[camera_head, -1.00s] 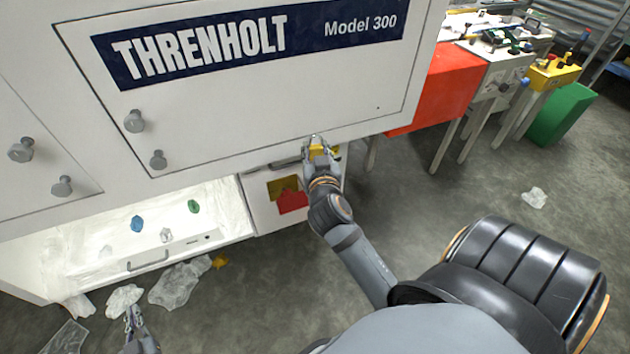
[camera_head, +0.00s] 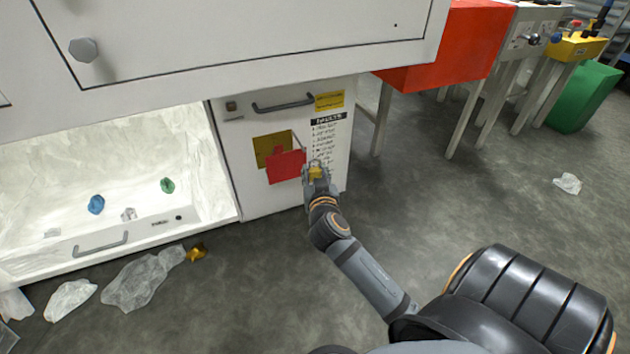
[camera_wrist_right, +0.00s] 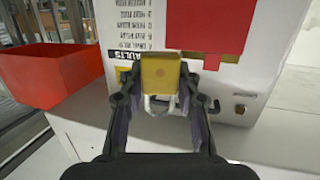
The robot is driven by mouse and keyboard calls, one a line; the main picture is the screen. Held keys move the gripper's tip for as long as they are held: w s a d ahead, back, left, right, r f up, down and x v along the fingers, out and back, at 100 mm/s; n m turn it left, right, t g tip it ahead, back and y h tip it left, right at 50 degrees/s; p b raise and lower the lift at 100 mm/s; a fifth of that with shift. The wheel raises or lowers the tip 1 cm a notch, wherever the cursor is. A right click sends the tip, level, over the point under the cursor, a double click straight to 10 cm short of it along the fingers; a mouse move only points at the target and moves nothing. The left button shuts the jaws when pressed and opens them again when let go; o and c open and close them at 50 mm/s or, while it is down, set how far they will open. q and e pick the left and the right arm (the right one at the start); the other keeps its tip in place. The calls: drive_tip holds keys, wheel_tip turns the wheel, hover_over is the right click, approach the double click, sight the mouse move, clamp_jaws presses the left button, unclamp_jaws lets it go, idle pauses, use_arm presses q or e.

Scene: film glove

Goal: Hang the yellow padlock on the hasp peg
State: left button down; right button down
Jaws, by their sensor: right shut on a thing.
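My right gripper (camera_head: 316,170) is shut on the yellow padlock (camera_head: 317,171), in front of the lower right part of the white cabinet front (camera_head: 262,205). In the right wrist view the padlock's square yellow body (camera_wrist_right: 160,75) sits between the fingertips of the right gripper (camera_wrist_right: 160,98). A pale U-shaped loop, apparently its shackle, shows below the body, on the side toward the gripper. I cannot tell whether the padlock touches the cabinet. I cannot make out the hasp peg for certain. My left gripper is out of view.
The cabinet front bears a dark handle (camera_head: 283,104), a red sheet (camera_head: 286,167), a mustard sheet (camera_head: 268,149) and a printed list (camera_head: 326,130). An open, lit drawer (camera_head: 100,235) lies at left. Crumpled plastic (camera_head: 140,282) lies on the floor. Floor at right is mostly clear.

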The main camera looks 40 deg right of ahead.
approach(301, 152)
drive_tip(key=shift+w+d, duration=0.75)
drive_tip(key=shift+d, duration=0.55)
drive_tip(key=w, duration=0.1)
drive_tip(key=w+b, duration=0.1)
drive_tip(key=w, duration=0.1)
drive_tip(key=w+d+b, duration=0.1)
drive_tip(key=w, duration=0.1)
drive_tip(key=shift+f, duration=0.35)
drive_tip(key=shift+d+f, duration=0.2)
drive_tip(key=shift+f, duration=0.05)
drive_tip(key=c, duration=0.8)
unclamp_jaws()
drive_tip(key=shift+a, duration=0.1)
